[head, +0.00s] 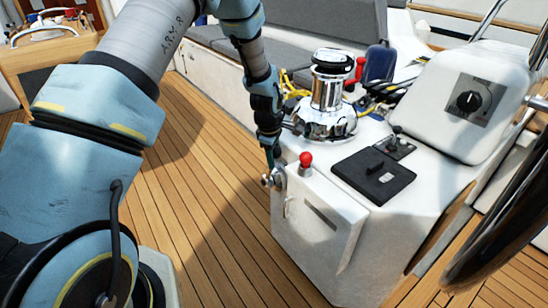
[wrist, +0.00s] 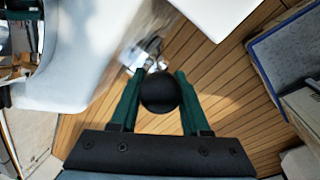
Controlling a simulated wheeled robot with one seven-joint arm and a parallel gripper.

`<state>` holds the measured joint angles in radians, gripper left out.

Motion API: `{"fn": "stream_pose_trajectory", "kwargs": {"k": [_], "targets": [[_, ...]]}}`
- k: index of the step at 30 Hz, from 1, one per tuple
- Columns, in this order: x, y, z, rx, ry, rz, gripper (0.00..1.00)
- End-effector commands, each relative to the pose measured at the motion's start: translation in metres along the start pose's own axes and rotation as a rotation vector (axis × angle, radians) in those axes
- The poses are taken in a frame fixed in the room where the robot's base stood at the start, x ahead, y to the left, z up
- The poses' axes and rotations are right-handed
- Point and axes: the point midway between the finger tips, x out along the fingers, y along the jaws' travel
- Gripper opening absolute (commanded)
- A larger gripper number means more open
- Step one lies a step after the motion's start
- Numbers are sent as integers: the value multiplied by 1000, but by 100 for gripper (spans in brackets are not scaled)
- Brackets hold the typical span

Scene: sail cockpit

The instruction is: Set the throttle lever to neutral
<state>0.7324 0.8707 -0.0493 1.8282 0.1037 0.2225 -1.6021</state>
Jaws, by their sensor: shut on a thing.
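The throttle lever has a round black knob (wrist: 160,92) and a shiny metal base (wrist: 145,52) in the wrist view. In the head view its metal mount (head: 278,178) is on the left side of the white console (head: 315,225). My gripper (wrist: 156,76) has its two green fingers on either side of the black knob and is shut on it. In the head view my gripper (head: 270,158) points down at the mount, and the knob is mostly hidden there. The lever's exact angle cannot be told.
A red knob (head: 306,160) stands on the console just right of my gripper. A chrome winch (head: 328,95) stands behind it. A black panel (head: 374,175) and a rotary switch (head: 468,100) are further right. The wooden deck (head: 200,190) on the left is clear.

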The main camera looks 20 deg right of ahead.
Motion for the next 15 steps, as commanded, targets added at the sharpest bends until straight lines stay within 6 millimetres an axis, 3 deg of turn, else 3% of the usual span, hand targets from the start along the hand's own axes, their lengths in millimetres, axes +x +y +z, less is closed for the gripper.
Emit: {"fn": "stream_pose_trajectory", "kwargs": {"k": [7,15], "targets": [[-1,2,-2,-5,-8,-5,0],[-5,15,-24,-38,-118,-74,0]]}}
